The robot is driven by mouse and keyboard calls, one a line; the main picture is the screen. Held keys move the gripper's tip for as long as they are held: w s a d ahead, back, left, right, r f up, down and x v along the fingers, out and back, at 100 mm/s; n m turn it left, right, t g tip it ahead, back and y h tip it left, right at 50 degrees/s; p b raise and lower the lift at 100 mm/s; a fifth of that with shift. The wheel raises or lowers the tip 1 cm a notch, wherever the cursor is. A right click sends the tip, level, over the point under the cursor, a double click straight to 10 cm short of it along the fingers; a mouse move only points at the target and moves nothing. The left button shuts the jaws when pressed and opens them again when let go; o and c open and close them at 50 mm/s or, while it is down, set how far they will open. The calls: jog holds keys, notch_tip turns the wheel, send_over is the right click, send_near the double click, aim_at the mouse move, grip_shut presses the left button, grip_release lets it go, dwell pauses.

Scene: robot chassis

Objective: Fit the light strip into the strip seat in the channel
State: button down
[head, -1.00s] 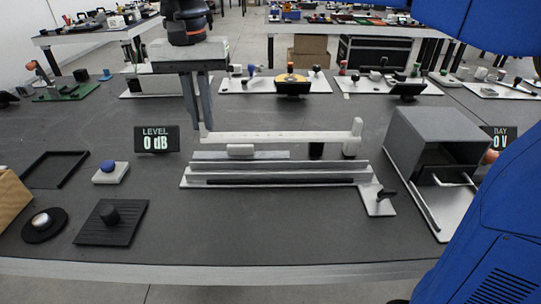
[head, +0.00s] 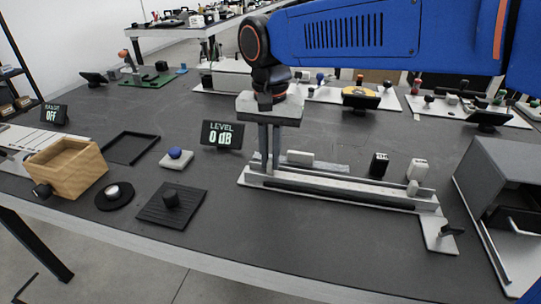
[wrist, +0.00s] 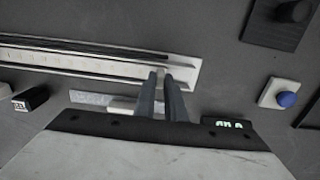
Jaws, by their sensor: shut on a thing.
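The light strip (head: 345,189) is a long pale bar with small dots along it; it also shows in the wrist view (wrist: 90,63). It lies low along the channel (head: 330,197), roughly parallel to it. I cannot tell whether it is fully down in the seat. A pale upright block (head: 417,170) stands at its right end. My gripper (head: 268,172) is shut on the strip's left end in the head view. In the wrist view my gripper (wrist: 161,74) is at the strip's right end, and the fingers hide part of it.
A dark lever (head: 447,231) sits on a plate at the channel's right end. The LEVEL display (head: 222,135) reads 0 dB. A grey housing (head: 500,180) stands right.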

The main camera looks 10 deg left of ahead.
jog(key=shift+f, duration=0.15)
jog(key=c, duration=1.8)
grip_release()
notch_tip(320, 180, up, 12)
jog(key=shift+r, duration=0.2)
jog(key=shift+s, duration=0.1)
